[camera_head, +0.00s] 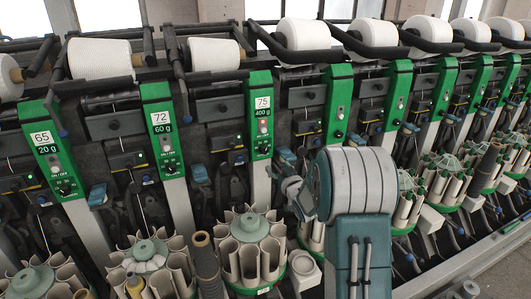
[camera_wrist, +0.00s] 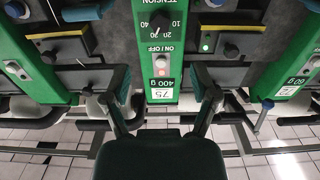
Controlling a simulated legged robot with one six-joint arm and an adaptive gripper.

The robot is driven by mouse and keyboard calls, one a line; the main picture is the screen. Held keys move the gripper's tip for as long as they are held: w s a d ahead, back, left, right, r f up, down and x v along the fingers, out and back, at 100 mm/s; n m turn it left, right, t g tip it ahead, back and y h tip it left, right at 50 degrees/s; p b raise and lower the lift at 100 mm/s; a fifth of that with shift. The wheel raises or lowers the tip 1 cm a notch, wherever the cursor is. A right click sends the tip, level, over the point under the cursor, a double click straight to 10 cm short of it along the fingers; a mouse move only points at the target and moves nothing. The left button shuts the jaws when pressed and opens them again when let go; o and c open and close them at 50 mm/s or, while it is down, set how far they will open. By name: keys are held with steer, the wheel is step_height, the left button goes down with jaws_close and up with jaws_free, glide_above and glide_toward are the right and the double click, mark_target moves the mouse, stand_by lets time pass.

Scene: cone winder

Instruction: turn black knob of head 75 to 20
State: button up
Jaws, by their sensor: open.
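The panel of head 75 (camera_head: 260,112) is a green strip with a white label reading 75 and 400 g. Its black knob (camera_head: 263,148) is near the panel's lower end. The wrist view shows the panel upside down, with the black knob (camera_wrist: 159,22) at top centre among the numbers 10, 20, 30 and 40. The knob's exact pointer direction is too small to tell. My gripper (camera_wrist: 160,82) is open and empty, its fingers apart on either side of the panel, clear of the knob. In the head view my gripper (camera_head: 287,180) is right of and below the knob, partly hidden by my arm.
A light ON/OFF switch (camera_wrist: 161,63) sits on the same panel beside the knob. Head 72 (camera_head: 160,118) and head 65 (camera_head: 46,138) stand to the left, with similar knobs. Round bobbin magazines (camera_head: 250,228) stand below. White yarn cones (camera_head: 214,54) line the top.

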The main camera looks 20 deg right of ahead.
mark_target(265, 151)
steer(key=w, duration=1.1)
steer(key=shift+s, duration=0.1)
jaws_close()
